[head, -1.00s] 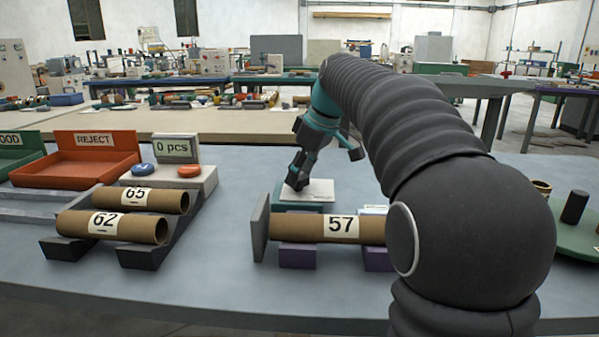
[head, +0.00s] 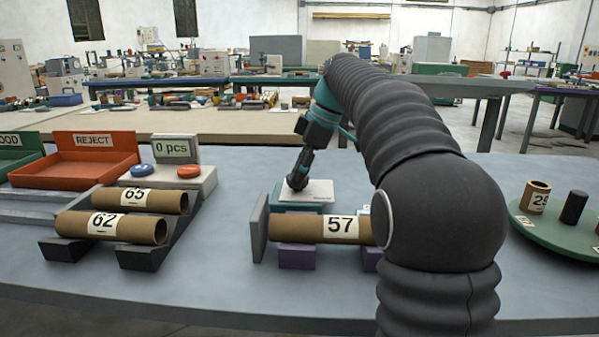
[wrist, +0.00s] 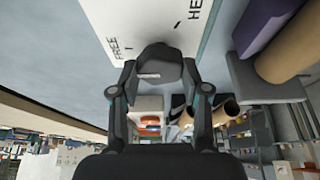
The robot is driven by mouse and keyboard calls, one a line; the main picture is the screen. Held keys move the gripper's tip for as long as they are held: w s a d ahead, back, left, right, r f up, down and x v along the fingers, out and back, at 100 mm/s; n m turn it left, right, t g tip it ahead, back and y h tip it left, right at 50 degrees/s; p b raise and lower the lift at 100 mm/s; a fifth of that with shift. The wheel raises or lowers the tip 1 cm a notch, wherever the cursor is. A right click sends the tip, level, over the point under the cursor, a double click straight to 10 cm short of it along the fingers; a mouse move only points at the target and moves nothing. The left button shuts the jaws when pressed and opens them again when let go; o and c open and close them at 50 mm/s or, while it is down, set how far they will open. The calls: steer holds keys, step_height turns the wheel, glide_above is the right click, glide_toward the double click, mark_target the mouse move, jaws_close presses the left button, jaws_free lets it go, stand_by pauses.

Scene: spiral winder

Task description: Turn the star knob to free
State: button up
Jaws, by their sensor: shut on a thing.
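The star knob (wrist: 158,66) is a dark lobed knob in the wrist view, on a white plate (wrist: 140,22) printed FREE (wrist: 115,46) and HE…, the rest of that word cut off. Each word has a short tick mark. My gripper (wrist: 160,74) has one finger on each side of the knob and is shut on it. Which mark the knob points to, I cannot tell.
The tube marked 57 (head: 310,229) lies on purple supports beside a grey end plate (head: 259,228), close in front of the box. Tubes 65 (head: 165,200) and 62 (head: 150,228) lie on a rack at left. A green round plate (head: 540,232) carries parts at right.

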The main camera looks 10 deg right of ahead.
steer(key=o, duration=1.1)
steer(key=shift+r, duration=0.1)
steer(key=v, duration=1.1)
steer(key=shift+d+r, duration=0.15)
steer(key=shift+r, duration=0.25)
